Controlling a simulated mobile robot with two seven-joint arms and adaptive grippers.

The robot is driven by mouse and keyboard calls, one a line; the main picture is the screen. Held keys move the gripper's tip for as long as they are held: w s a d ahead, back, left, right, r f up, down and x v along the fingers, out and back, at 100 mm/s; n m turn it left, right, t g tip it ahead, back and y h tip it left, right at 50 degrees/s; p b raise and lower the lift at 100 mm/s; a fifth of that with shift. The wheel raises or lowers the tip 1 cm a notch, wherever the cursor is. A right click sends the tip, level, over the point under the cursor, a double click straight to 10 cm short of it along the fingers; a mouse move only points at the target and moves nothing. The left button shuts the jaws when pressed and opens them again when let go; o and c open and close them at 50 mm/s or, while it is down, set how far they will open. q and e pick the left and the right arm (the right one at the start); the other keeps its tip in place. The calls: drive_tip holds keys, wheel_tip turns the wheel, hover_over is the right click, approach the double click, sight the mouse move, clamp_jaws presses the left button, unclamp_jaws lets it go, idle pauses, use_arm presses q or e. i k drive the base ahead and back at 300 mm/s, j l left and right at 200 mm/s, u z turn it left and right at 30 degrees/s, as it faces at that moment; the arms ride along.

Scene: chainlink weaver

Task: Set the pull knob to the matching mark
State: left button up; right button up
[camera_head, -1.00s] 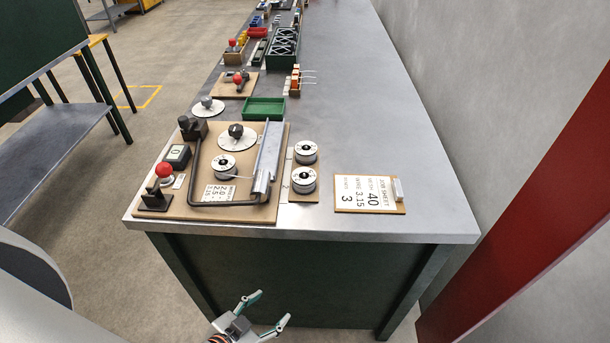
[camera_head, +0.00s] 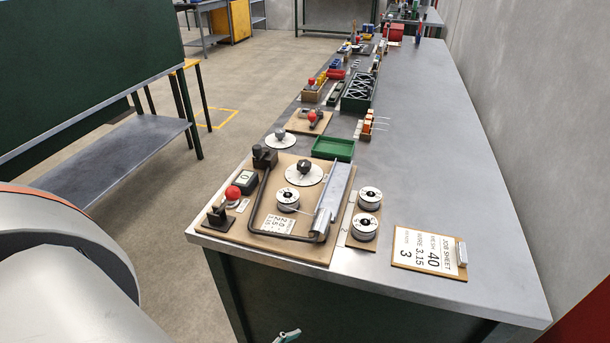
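A board (camera_head: 240,232) at the near end of the bench carries a white dial with a dark knob (camera_head: 304,168). A second white dial with a grey knob (camera_head: 281,138) lies just behind the board. Their marks are too small to read, and I cannot tell which is the pull knob. The job sheet (camera_head: 428,252) lies to the right and reads 40, wire 3.15 and 3. One greenish fingertip, apparently of my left gripper (camera_head: 287,337), shows at the bottom edge, below the bench top and apart from the board. The rest of it is hidden. My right gripper is out of view.
The board also holds a red button (camera_head: 233,192), a bent black bar (camera_head: 259,205), a metal channel (camera_head: 335,200) and a spool (camera_head: 288,199). Two spools (camera_head: 365,227) stand to the right. A green tray (camera_head: 334,149) is behind. The bench's right side is clear.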

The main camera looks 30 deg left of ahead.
sight(304, 166)
drive_tip(key=k+j+u, duration=0.15)
drive_tip(key=u, duration=0.85)
